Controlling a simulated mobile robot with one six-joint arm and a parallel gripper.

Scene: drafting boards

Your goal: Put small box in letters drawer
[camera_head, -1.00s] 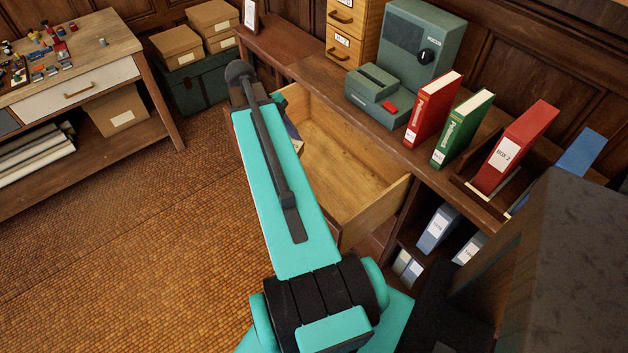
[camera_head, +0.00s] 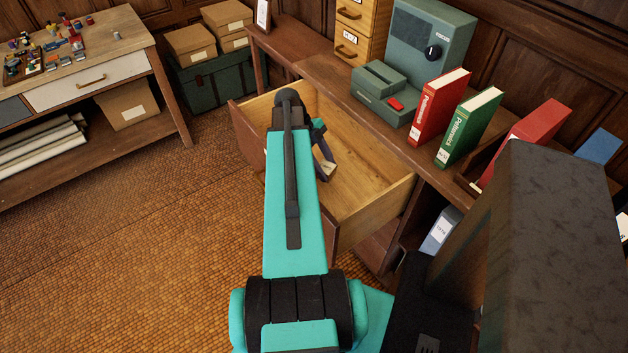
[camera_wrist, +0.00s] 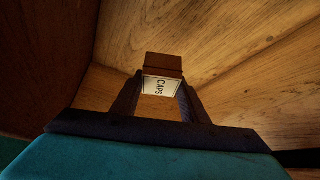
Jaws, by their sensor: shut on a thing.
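The small box (camera_wrist: 163,64) is brown with a white label reading "CAPS". In the wrist view it sits between the two dark fingers of my gripper (camera_wrist: 161,90), which is shut on it. In the head view my gripper (camera_head: 322,152) is over the inside of an open wooden drawer (camera_head: 378,208), partly hidden by my arm. A small pale part of the box (camera_head: 327,168) shows at the fingertips. The wrist view shows the drawer's bare wood (camera_wrist: 225,45) around the box. I cannot tell whether the box touches the floor. No drawer label is readable.
A green machine (camera_head: 384,96), a red binder (camera_head: 437,108) and a green binder (camera_head: 468,128) stand on the desk above the drawer. A side table (camera_head: 90,70) with small items is at the left. The drawer's right part looks empty.

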